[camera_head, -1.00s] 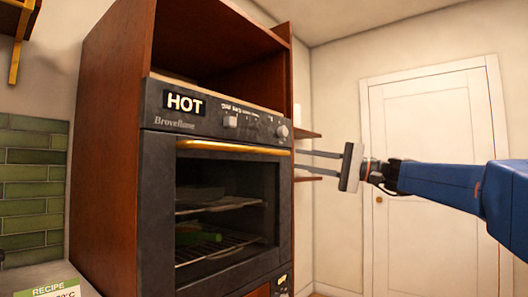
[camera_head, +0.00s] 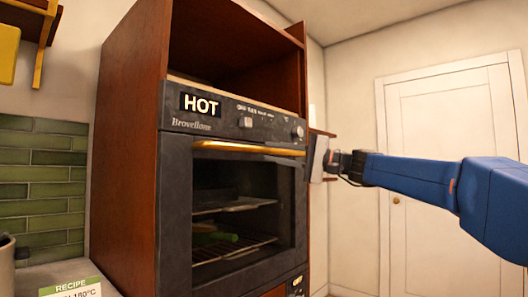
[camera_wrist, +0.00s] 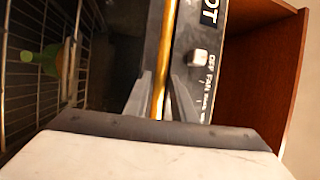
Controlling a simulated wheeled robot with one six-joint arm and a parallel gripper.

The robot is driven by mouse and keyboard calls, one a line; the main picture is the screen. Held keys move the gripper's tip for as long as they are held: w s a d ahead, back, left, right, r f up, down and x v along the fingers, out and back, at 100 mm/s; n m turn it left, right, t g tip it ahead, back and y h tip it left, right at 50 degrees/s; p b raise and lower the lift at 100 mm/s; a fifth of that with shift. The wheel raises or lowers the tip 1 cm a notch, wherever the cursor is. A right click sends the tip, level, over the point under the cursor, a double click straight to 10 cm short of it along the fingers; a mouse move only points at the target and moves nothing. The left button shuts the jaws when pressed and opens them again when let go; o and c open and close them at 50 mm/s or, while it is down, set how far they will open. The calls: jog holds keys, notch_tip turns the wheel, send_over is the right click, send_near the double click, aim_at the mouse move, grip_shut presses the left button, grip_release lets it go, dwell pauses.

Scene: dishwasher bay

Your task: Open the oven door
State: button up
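The oven door (camera_head: 179,215) is black with a large glass window and stands shut in its frame. Its brass handle bar (camera_head: 235,147) runs across the top edge of the door. My gripper (camera_head: 296,154) is at the right end of the handle. In the wrist view, the fingers of my gripper (camera_wrist: 160,92) are open, one on each side of the handle bar (camera_wrist: 168,40), with a gap showing beside it. In the head view the fingers are partly hard to make out against the dark oven front.
A control panel (camera_head: 225,117) with a HOT sign and knobs sits just above the handle. Wire racks and a green item (camera_head: 215,238) show behind the glass. A wooden cabinet (camera_head: 125,150) surrounds the oven. A recipe card (camera_head: 72,288) lies at lower left.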

aim_at(268, 151)
jog(key=shift+x, duration=1.8)
jog(key=shift+c, duration=0.2)
grip_shut()
jog(key=shift+d, duration=0.1)
